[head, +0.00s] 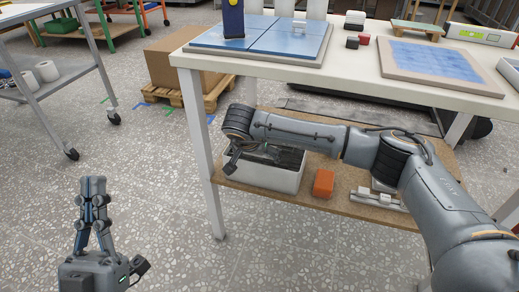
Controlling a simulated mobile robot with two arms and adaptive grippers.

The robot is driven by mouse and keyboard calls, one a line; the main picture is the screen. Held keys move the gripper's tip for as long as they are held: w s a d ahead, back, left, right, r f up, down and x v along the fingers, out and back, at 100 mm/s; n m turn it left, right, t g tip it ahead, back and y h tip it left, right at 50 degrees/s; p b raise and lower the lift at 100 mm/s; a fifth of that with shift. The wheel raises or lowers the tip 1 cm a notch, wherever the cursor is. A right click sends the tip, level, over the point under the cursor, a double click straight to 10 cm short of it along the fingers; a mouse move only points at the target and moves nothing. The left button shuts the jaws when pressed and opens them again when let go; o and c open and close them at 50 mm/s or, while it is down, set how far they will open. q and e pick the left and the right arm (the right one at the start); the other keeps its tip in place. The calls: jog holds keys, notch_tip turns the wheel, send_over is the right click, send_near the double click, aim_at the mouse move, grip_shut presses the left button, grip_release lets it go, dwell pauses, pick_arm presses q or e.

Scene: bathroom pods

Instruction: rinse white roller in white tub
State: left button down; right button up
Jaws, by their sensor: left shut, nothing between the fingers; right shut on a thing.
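The white tub (262,181) stands on the lower wooden shelf of the workbench, with a dark interior. My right arm reaches in from the right, and its wrist hangs over the tub's left end. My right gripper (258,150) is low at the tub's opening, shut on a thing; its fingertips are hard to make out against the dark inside. I take the held thing to be the white roller, but it is not clearly visible. My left gripper (93,182) is shut and empty, pointing up above the bare floor at lower left, well away from the tub.
An orange block (323,184) and a white tool (376,199) lie on the lower shelf (290,201) right of the tub. The bench top (350,72) overhangs the shelf, and a bench leg (207,165) stands left of the tub. A cart (62,85) is at left; floor between is clear.

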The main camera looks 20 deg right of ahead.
pick_arm(q)
jog(key=w+f+g+y+p, duration=0.2)
jog(key=f+g, duration=0.3)
jog(key=f, duration=0.3)
jog(key=w+a+f+g+y+p, duration=0.1)
jog(key=w+f+g+p, duration=0.1)
jog(key=f+g, duration=0.3)
notch_tip(320, 180, down, 3)
jog(key=shift+w+r+g+y, duration=0.1)
jog(key=shift+w+g+y, duration=0.15)
jog(key=shift+g+y, duration=0.15)
pick_arm(e)
jog(key=s+a+r, duration=0.1)
jog(key=s+a, duration=0.8)
jog(key=s, duration=0.4)
jog(key=shift+s+r, duration=0.2)
jog(key=shift+r, duration=0.15)
